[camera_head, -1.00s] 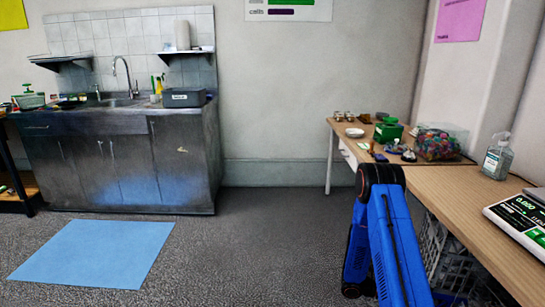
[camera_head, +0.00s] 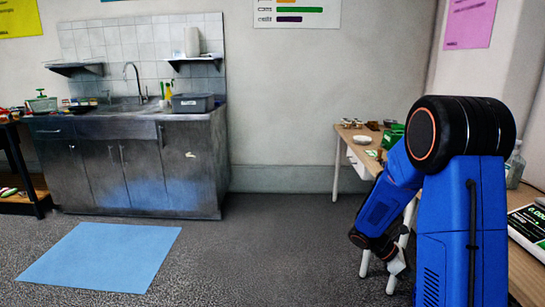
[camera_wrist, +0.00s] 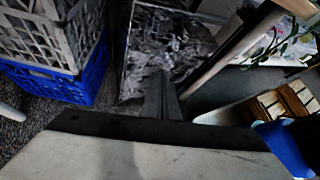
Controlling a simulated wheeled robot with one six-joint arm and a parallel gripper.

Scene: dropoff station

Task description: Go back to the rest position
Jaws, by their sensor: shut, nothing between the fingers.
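My blue arm (camera_head: 460,215) stands at the right of the head view, bent at a large black elbow. Its forearm slopes down and left to the wrist. My gripper (camera_head: 399,264) hangs low in front of the wooden desk's legs, small and partly hidden by the wrist. In the wrist view my gripper (camera_wrist: 163,82) shows as dark fingers together at the middle, with nothing held.
In the wrist view, a grey crate (camera_wrist: 45,35) sits on a blue crate (camera_wrist: 85,85) at the left. The wooden desk (camera_head: 525,272) runs along the right, with a scale (camera_head: 528,225) on it. A sink cabinet (camera_head: 130,165) and blue floor mat (camera_head: 100,257) are left; the middle floor is clear.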

